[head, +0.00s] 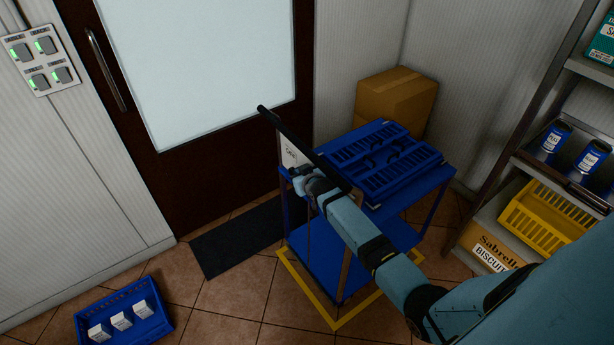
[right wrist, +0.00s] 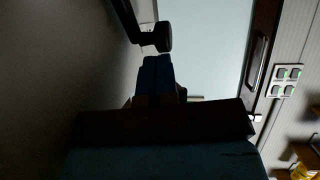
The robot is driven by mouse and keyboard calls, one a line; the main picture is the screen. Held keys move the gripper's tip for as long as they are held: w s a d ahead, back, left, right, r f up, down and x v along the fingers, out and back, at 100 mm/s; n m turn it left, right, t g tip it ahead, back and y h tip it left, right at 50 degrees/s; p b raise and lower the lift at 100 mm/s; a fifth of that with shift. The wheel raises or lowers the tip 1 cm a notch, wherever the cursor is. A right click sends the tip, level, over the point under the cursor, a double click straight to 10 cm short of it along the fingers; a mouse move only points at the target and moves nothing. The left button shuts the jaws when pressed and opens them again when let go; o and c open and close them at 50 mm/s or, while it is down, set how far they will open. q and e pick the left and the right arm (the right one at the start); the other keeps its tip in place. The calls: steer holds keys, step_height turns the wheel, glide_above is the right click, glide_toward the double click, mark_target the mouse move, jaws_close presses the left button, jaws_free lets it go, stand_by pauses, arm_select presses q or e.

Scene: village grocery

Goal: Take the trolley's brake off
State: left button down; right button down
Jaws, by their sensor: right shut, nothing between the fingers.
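The blue trolley (head: 350,247) stands inside a yellow floor outline, with a black push handle (head: 285,131) along its left side and a white card (head: 291,154) below the handle. My right gripper (head: 299,173) is at the handle side, just below the card. Its fingers (right wrist: 157,72) are shut and empty. In the right wrist view a dark arm with a rounded knob (right wrist: 163,37) is just beyond the fingertips; I cannot tell whether they touch, or whether this is the brake. No brake can be made out in the head view. My left gripper is not in view.
Blue crates (head: 385,158) lie on the trolley top. A cardboard box (head: 396,96) stands behind it. A dark door (head: 160,175) and black mat (head: 238,238) are to the left, a blue crate (head: 163,328) with white packets front left, shelves (head: 535,172) at right.

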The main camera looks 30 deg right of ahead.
steer(key=shift+w+f, duration=0.1)
steer(key=shift+w, duration=0.9)
steer(key=shift+w+r, duration=0.15)
steer(key=shift+r, duration=0.05)
steer(key=s+a+r, duration=0.1)
steer(key=s, duration=1.6)
steer(key=shift+a+r+b, duration=0.2)
steer(key=shift+b, duration=0.1)
